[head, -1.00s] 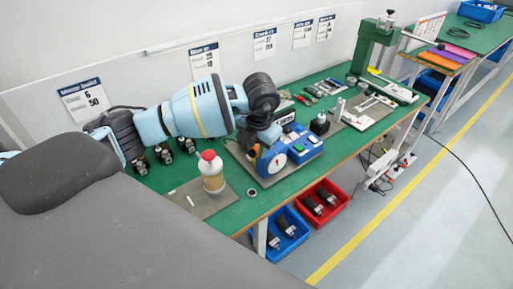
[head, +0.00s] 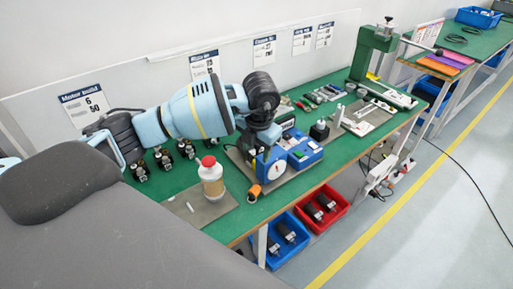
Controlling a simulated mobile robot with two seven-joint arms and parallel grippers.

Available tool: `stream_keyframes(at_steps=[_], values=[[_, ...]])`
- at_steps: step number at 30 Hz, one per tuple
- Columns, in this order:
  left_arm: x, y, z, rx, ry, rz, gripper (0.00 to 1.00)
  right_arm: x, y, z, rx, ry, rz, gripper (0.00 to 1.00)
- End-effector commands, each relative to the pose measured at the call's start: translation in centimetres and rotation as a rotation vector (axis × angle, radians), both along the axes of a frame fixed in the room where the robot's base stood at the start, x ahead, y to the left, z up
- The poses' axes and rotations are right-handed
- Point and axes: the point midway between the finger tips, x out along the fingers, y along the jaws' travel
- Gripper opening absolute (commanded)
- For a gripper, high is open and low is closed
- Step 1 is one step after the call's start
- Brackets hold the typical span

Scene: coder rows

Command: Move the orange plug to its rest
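The orange plug (head: 255,190) is on the green bench top near its front edge, at the small dark ring (head: 251,198). Whether it sits in the ring or lies against it I cannot tell. My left gripper (head: 263,152) hangs above the blue unit with the white dial (head: 273,170), behind the plug and apart from it. The plug is out of its fingers, which look open but are small and partly hidden by my wrist. My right gripper is not in view.
A white bottle with a red cap (head: 211,180) stands on a grey mat (head: 185,203) left of the plug. Several small black devices (head: 163,158) stand behind it. A blue bin (head: 286,240) and a red bin (head: 322,207) are below the bench edge.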

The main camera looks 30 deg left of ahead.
Motion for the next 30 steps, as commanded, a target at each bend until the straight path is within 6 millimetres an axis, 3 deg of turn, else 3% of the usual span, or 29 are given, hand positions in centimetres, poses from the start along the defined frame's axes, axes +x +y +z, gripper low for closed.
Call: stream_keyframes(at_steps=[14,18,24,30], values=[[0.0,0.0,0.0,0.0,0.001,0.0,0.53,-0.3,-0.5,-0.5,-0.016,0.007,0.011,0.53],[-0.3,-0.3,2.6,0.0,-0.002,-0.001,0.53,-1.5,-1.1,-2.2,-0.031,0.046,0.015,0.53],[-0.6,-0.8,5.9,0.0,-0.003,0.0,0.53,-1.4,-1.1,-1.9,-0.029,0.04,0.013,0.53],[-0.9,-1.0,7.5,0.0,-0.001,0.0,0.53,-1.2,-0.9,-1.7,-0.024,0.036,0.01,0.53]])
